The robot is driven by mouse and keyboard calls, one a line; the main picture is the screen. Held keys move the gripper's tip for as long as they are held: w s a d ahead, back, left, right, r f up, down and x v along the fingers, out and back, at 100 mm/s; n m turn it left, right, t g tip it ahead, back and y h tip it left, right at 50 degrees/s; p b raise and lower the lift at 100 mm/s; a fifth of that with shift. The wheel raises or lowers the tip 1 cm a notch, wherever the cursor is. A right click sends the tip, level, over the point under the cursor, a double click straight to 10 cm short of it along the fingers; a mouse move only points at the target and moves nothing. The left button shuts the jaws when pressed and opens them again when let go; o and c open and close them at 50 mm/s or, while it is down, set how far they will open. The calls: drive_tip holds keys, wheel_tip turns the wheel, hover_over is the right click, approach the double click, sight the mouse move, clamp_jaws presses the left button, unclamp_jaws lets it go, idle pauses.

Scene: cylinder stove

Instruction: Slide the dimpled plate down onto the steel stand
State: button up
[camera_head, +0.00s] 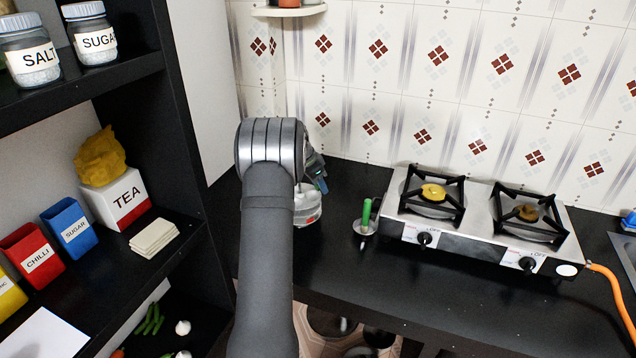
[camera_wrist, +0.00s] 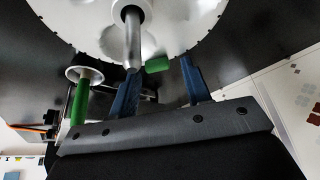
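The dimpled plate (camera_wrist: 85,35) is a pale round disc with shallow hollows and a notched rim, at the top of the wrist view. In the head view a small part of it (camera_head: 308,212) shows beside my arm, which hides the rest. A steel rod of the stand (camera_wrist: 133,40) shows at the plate's centre; the stand's base is hidden. My gripper (camera_wrist: 160,88) has its two blue fingers apart, near the plate's rim. A small green piece (camera_wrist: 157,65) shows between them; I cannot tell whether they touch it. My gripper (camera_head: 316,172) is mostly hidden in the head view.
A green-handled tool (camera_head: 366,212) with a steel disc stands left of the two-burner stove (camera_head: 465,245); it also shows in the wrist view (camera_wrist: 79,100). A black shelf (camera_head: 165,240) with jars and boxes is at left. The tiled wall (camera_head: 440,90) is behind.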

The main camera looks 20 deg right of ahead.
drive_tip(key=shift+r, duration=0.1)
drive_tip(key=w+v, duration=0.1)
drive_tip(key=v, duration=1.6)
drive_tip(key=shift+s, duration=0.45)
drive_tip(key=x, duration=1.7)
drive_tip(key=shift+r, duration=0.1)
